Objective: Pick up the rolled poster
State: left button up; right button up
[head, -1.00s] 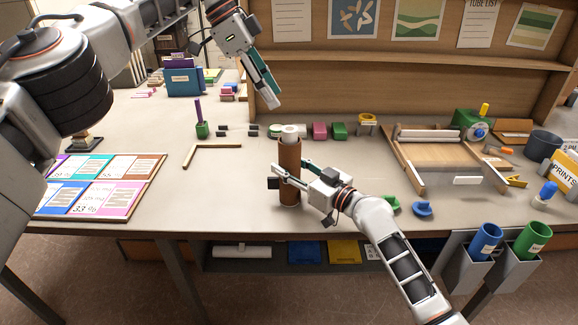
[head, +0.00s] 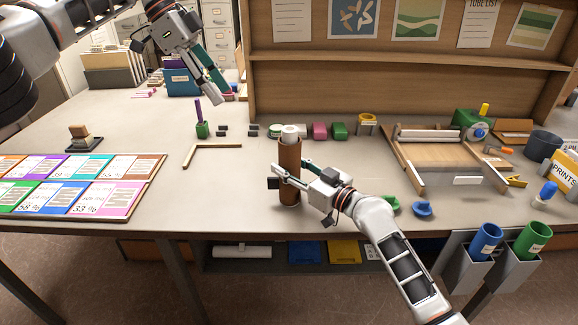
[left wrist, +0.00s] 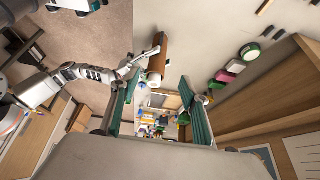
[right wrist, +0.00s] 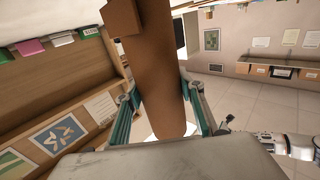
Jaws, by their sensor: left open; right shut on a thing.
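A brown cardboard tube (head: 289,160) stands upright near the table's front edge. The end of a white rolled poster (head: 290,131) sticks out of its top; the rest is hidden inside. My right gripper (head: 288,172) is shut around the tube's middle. The tube (right wrist: 155,70) fills the space between its fingers in the right wrist view. My left gripper (head: 218,97) is open and empty, above the table, left of and behind the tube. In the left wrist view the poster's white end (left wrist: 154,78) shows beyond its open fingers.
A green holder with a purple stick (head: 202,128) and a wooden L-shaped piece (head: 207,150) lie left of the tube. Colored rolls and blocks (head: 320,131) line the shelf front. A wooden tray (head: 445,165) is right. Printed cards (head: 80,185) lie far left.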

pick_arm(q)
jog(key=shift+a, duration=0.4)
jog(key=w+d+f+m+t+h, duration=0.1)
jog(key=d+f+m+t+h, duration=0.15)
jog(key=d+h, duration=0.7)
jog(key=w+d+f+m+t+h, duration=0.1)
jog(key=d+f+m+t+h, duration=0.15)
jog(key=d, duration=1.35)
jog(key=n+t+y, duration=1.2)
jog(key=n, duration=0.7)
send_near(287, 134)
jog(key=x, duration=0.7)
jog(key=shift+w+d+f, duration=0.15)
jog(key=shift+x, duration=2.55)
jog(key=shift+r, duration=0.2)
grip_shut()
